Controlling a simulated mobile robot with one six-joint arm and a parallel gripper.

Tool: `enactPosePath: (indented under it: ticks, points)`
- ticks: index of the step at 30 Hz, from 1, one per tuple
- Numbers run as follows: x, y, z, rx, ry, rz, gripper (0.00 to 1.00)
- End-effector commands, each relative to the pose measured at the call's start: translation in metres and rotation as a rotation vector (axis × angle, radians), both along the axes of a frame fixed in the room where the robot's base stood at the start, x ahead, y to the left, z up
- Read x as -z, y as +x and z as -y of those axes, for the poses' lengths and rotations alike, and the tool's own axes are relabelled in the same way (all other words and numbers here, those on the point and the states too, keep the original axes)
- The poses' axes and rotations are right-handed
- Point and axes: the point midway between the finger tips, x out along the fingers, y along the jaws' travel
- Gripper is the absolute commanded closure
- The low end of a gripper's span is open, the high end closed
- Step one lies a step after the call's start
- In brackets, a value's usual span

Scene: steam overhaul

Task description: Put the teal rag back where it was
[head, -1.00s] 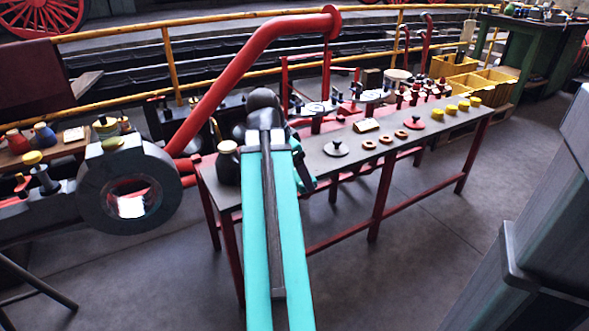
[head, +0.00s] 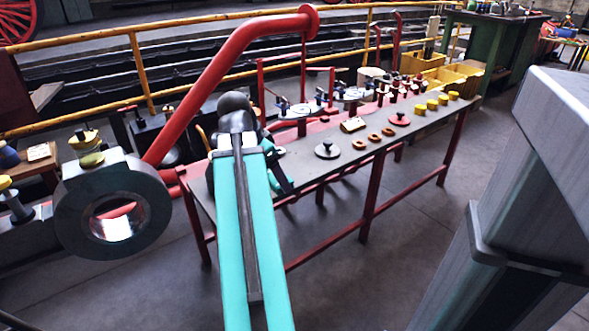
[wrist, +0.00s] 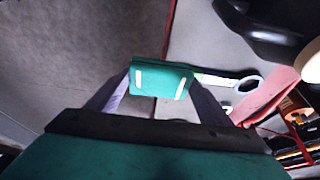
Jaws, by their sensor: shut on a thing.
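The teal rag (wrist: 160,78) is a small folded teal piece with two pale marks, between the two fingers of my gripper (wrist: 160,98) in the wrist view. My gripper is shut on it. In the head view my gripper (head: 279,170) is at the end of my teal arm, beside the near left part of the long bench (head: 290,172). The rag is hard to tell from my teal arm parts there. Whether it touches the bench cannot be told.
The bench holds a grey knobbed disc (head: 327,150), brown rings (head: 374,138), a red knobbed disc (head: 399,118) and yellow caps (head: 432,104). A red pipe (head: 205,80) rises behind my arm. A large grey ring fitting (head: 70,215) is at left. Open floor lies in front.

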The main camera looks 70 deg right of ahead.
Motion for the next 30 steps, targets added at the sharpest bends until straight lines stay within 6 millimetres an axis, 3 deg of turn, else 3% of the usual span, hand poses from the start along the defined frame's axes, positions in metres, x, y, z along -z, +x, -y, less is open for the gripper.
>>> enactPosePath:
  ticks: [30]
  points:
    - [-0.003,0.004,0.016,-0.003,-0.002,-0.005,0.47]
